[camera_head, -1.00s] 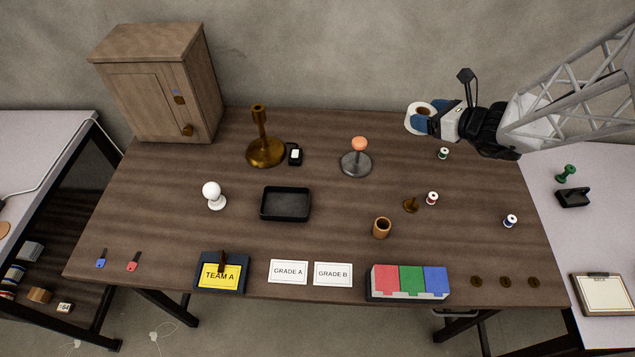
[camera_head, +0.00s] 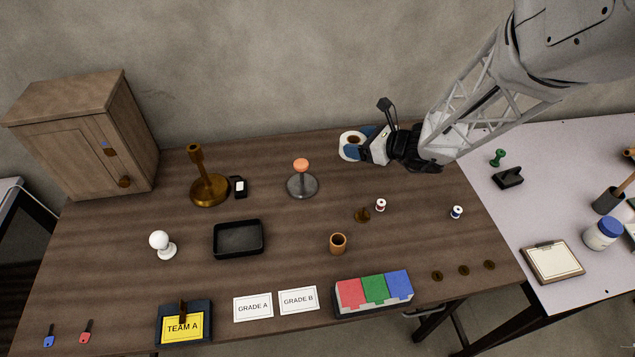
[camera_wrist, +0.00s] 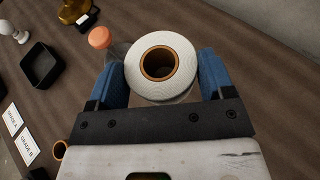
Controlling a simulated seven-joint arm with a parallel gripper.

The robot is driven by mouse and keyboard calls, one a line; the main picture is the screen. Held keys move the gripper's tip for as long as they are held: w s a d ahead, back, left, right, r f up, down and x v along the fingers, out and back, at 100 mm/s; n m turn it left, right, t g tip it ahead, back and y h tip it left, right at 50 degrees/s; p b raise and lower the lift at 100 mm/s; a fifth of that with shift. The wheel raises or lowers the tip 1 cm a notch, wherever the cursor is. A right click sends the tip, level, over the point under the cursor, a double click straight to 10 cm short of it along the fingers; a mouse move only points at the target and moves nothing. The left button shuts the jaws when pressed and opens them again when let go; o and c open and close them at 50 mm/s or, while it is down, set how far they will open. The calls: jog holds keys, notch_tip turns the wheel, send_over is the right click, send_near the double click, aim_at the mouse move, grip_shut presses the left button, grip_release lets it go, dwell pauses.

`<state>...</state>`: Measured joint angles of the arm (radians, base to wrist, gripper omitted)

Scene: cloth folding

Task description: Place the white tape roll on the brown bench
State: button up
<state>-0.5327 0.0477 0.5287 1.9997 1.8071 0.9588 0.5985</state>
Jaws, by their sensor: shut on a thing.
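The white tape roll (camera_head: 350,146) with a brown core is between the blue fingers of my gripper (camera_head: 361,143). The wrist view shows the roll (camera_wrist: 161,66) with its hole facing the camera, and my gripper's fingers (camera_wrist: 161,80) on either side of it. My gripper is shut on the roll, over the back right part of the brown bench (camera_head: 290,228). I cannot tell how high the roll is above the top.
An orange-topped grey stand (camera_head: 302,180) is left of the roll. A black tray (camera_head: 238,238), brass stand (camera_head: 208,188), wooden cup (camera_head: 338,243) and thread spools (camera_head: 380,205) stand on the bench. A wooden cabinet (camera_head: 85,140) is at back left. A pale table (camera_head: 500,225) adjoins at right.

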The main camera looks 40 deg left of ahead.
jog(key=shift+f, duration=3.1)
jog(key=shift+f, duration=1.9)
jog(key=shift+f, duration=0.1)
jog(key=o, duration=0.9)
jog(key=shift+v, duration=0.8)
jog(key=v, duration=1)
jog(key=shift+d, duration=0.2)
